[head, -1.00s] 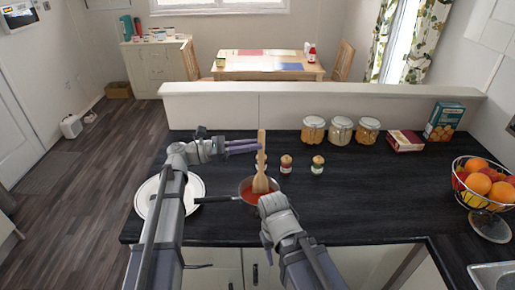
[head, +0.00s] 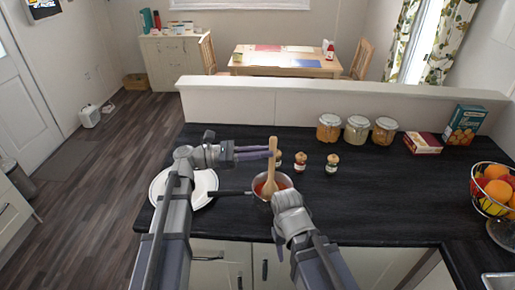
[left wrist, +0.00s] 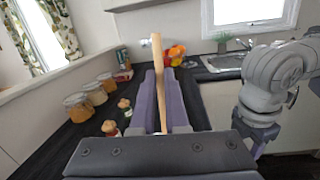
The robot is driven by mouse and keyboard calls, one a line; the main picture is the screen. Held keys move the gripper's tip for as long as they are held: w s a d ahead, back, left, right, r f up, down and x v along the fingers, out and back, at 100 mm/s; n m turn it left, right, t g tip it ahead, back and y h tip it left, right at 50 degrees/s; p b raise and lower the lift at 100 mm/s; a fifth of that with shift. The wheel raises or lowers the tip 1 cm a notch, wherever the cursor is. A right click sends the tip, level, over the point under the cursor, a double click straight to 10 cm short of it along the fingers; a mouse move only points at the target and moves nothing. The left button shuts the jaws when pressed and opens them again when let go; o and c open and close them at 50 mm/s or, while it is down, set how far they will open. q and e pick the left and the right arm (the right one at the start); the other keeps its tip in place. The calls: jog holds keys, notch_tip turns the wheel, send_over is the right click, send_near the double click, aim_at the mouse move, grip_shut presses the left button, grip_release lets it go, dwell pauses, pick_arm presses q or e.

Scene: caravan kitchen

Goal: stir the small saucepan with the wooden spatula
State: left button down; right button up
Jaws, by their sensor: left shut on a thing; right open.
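The small saucepan (head: 284,179) stands on the dark counter with red sauce inside and its black handle pointing left. The wooden spatula (head: 271,178) stands nearly upright in it, its broad end down in the sauce. My left gripper (head: 270,152) reaches in from the left and is shut on the spatula's handle above the pan. In the left wrist view the handle (left wrist: 157,65) runs between the two purple fingers (left wrist: 163,80). My right gripper (head: 279,247) is open, low in front of the pan near the counter's front edge; its fingers are hardly visible.
A white plate (head: 203,184) lies left of the pan, partly behind my left arm. Small spice jars (head: 300,162) stand just behind and right of the pan. Lidded glass jars (head: 357,130), boxes (head: 468,125) and a fruit basket (head: 490,188) are farther right.

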pick_arm(q)
notch_tip(320, 180, up, 11)
jog(key=w+p, duration=0.2)
jog(key=p, duration=0.9)
jog(key=shift+w+d, duration=0.3)
jog(key=shift+d, duration=0.05)
jog(key=shift+a, duration=0.1)
dwell(0.5)
